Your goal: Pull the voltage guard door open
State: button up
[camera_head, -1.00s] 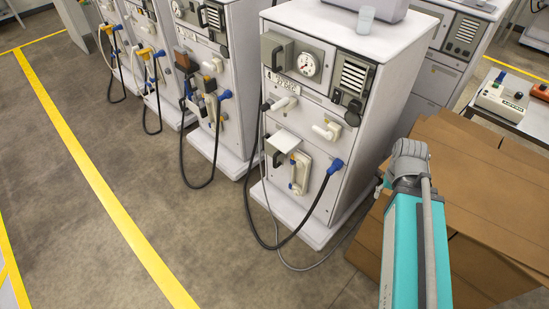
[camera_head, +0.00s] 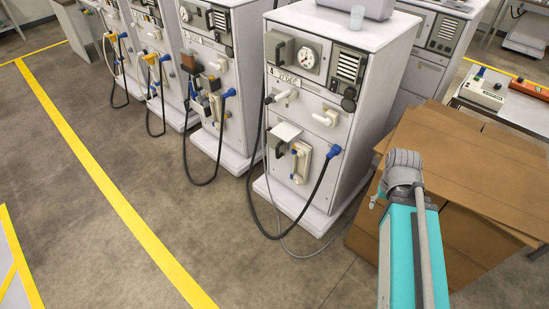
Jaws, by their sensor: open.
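No part is clearly marked as the voltage guard door, so I cannot tell which one it is. The nearest white dialysis machine (camera_head: 345,185) stands upright in the middle. Its front has a dark-framed panel with a handle (camera_head: 279,48), a round gauge (camera_head: 309,55), a louvred vent (camera_head: 347,66) and a white flap (camera_head: 286,131) above a clear-fronted holder (camera_head: 302,162). My teal arm link with its grey joint rises at the lower right, beside the machine. My gripper's fingers do not show.
Brown cardboard boxes (camera_head: 465,165) stand right of the machine, close to my arm. More machines (camera_head: 235,110) line up to the left. A black hose with a blue connector (camera_head: 333,152) loops near the floor. Open floor with a yellow line (camera_head: 110,190) lies at left.

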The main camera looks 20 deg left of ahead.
aim_at(273, 146)
jog(key=k, duration=0.15)
jog(key=u, duration=0.4)
jog(key=i, duration=1.1)
